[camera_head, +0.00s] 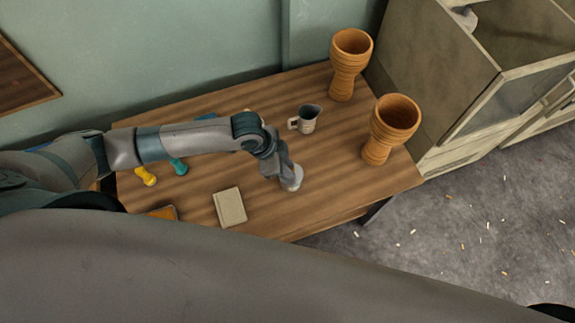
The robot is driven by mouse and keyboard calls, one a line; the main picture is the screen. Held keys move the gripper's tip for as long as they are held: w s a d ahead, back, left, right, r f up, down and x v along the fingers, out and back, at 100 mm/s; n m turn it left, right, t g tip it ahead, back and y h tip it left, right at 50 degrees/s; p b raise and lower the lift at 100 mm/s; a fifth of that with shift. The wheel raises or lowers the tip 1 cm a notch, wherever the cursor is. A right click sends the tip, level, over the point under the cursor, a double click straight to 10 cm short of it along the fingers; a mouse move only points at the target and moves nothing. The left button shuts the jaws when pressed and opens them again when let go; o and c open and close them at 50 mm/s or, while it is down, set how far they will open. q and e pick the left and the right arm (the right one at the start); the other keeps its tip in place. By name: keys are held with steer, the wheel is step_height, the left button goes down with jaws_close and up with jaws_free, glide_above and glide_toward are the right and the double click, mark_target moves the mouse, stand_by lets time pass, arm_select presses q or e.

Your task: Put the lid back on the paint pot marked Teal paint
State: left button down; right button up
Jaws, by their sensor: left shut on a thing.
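My left gripper (284,175) reaches down over the right half of the wooden table. It is shut on a small pale round piece (294,182) that looks like a lid, partly hidden by the fingers. I cannot tell whether this piece is above, on or apart from a pot. No mark reading Teal paint can be read in this view, so I cannot pick out the paint pot. A small teal object (179,166) is on the table's left side, below my left forearm, next to a yellow one (146,176). My right gripper is not in view.
A grey jug (306,120) stands behind my gripper. Two orange goblet drums (347,78) (382,140) stand along the right side of the table (330,205). A beige book-like block (229,207) lies near the front. A cabinet (430,90) stands to the right.

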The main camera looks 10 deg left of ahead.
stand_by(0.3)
arm_select(q)
steer(key=c, duration=1.5)
jaws_free()
steer(key=o, duration=0.5)
steer(key=shift+c, duration=0.2)
steer(key=shift+r, duration=0.15)
steer(key=shift+r+p, duration=3.35)
steer(key=shift+p, duration=0.45)
steer(key=shift+c, duration=0.3)
jaws_close()
